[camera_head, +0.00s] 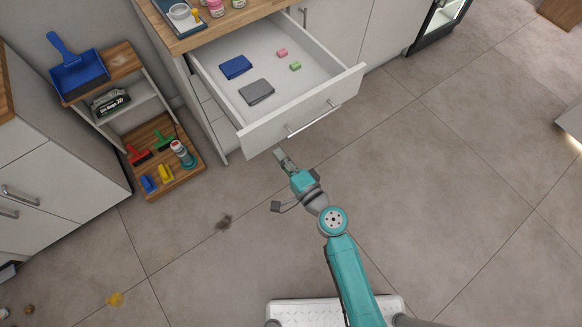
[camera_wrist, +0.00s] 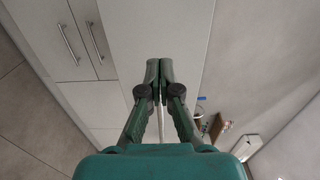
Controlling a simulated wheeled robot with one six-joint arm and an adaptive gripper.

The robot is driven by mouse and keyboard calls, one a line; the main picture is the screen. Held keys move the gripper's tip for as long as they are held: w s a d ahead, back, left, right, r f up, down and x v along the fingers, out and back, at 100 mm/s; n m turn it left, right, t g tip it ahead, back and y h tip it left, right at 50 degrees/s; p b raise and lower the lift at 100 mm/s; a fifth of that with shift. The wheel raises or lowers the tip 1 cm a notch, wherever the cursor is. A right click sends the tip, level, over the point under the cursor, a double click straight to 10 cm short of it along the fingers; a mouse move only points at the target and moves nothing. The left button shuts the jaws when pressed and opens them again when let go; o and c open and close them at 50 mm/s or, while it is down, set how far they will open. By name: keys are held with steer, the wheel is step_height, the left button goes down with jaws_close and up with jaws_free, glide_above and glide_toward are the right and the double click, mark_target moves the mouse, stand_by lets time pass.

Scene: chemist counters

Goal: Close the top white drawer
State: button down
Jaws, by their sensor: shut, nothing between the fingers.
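The top white drawer (camera_head: 303,116) is pulled open from the counter in the head view. It has a long silver bar handle (camera_head: 314,120) on its front. Inside lie a blue folded cloth (camera_head: 236,67), a grey folded cloth (camera_head: 257,92), a pink block (camera_head: 282,53) and a green block (camera_head: 295,66). In the wrist view my gripper (camera_wrist: 160,64) is shut and empty, before a pale flat panel. I cannot tell whether it touches the drawer.
A wooden-topped shelf unit (camera_head: 124,60) with a blue dustpan (camera_head: 78,72) stands left of the drawer. Its lower board holds brushes and a bottle (camera_head: 182,153). White cabinets (camera_head: 60,165) stand at far left. The tiled floor right of my arm is clear. A dark stain (camera_head: 224,222) marks the floor.

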mark_target(265, 137)
steer(key=shift+x, duration=2.55)
steer(key=shift+w+a, duration=0.1)
